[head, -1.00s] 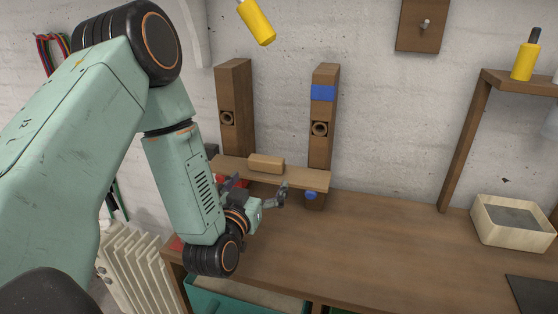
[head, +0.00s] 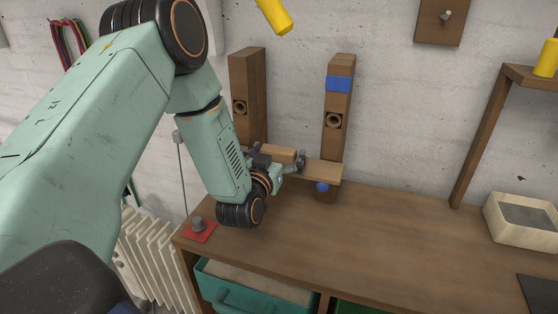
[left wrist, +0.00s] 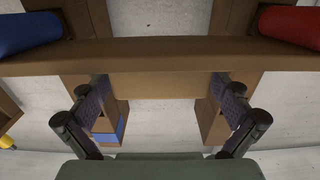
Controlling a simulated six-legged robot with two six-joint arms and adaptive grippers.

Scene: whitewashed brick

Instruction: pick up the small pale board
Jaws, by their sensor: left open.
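The small pale board (head: 284,153) is a light wooden block lying on a narrow wooden shelf (head: 325,171) between two posts; my left gripper partly hides it in the head view. My left gripper (head: 277,157) is open at the front of the shelf, one finger toward each end of the board. In the left wrist view, which looks upside down, the board (left wrist: 155,86) spans the gap between the spread fingers. I cannot tell whether they touch it. My right gripper is not in view.
Two wooden posts (head: 247,95) (head: 337,110) stand behind the shelf. A blue knob (head: 322,187) sits below its right end, and a red pad with a grey knob (head: 198,229) lies at the bench corner. The bench top (head: 400,240) is mostly clear. A pale tray (head: 520,232) stands far right.

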